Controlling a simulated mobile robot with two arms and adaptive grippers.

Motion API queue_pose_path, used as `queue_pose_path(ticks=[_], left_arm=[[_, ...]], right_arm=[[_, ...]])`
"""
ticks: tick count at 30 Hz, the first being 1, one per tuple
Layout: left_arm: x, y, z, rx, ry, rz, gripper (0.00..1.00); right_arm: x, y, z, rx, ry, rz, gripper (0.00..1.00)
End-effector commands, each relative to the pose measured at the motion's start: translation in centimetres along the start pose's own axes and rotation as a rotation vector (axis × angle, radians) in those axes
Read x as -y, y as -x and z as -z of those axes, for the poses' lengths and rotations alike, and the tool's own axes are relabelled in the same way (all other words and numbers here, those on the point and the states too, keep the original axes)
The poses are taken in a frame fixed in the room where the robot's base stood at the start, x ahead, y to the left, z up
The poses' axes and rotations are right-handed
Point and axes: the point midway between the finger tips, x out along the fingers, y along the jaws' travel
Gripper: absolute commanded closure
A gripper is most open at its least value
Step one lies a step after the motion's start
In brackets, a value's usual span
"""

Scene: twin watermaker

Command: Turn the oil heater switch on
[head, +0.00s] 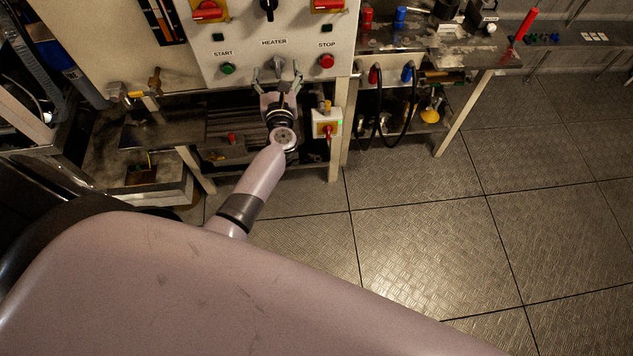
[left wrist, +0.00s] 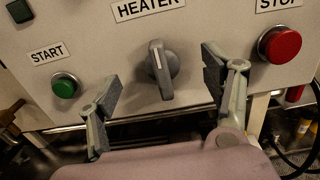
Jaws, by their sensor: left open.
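The heater switch (left wrist: 161,68) is a grey rotary knob on the white panel, below the HEATER label (left wrist: 148,8). Its handle stands close to upright, with a pale line near its top. My left gripper (head: 277,72) is open in front of the panel. In the left wrist view one finger is left of the knob and the other right of it, both apart from it. In the head view the knob (head: 278,63) is small and partly hard to make out behind the fingers. My right gripper is not in view.
A green START button (left wrist: 65,86) is left of the knob and a red STOP button (left wrist: 280,45) is right, near my right-hand finger. A yellow box with a red switch (head: 326,123) hangs below the panel. A bench with hoses (head: 410,75) stands right; open floor lies beyond.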

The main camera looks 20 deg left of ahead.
Motion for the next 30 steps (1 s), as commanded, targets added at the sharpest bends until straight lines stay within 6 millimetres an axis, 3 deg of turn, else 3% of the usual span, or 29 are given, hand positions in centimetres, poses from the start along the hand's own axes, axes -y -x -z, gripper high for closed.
queue_pose_path(ticks=[1, 24, 30], left_arm=[[0.1, 1.5, 0.6, -0.009, 0.0, 0.001, 0.27], [0.0, 16.9, 0.6, -0.008, -0.007, -0.001, 0.27], [1.8, 17.3, 3.7, -0.019, -0.215, 0.076, 0.27]], right_arm=[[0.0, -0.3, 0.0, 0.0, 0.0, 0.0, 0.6], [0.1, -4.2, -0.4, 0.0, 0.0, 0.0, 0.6], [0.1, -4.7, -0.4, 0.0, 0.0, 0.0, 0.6]])
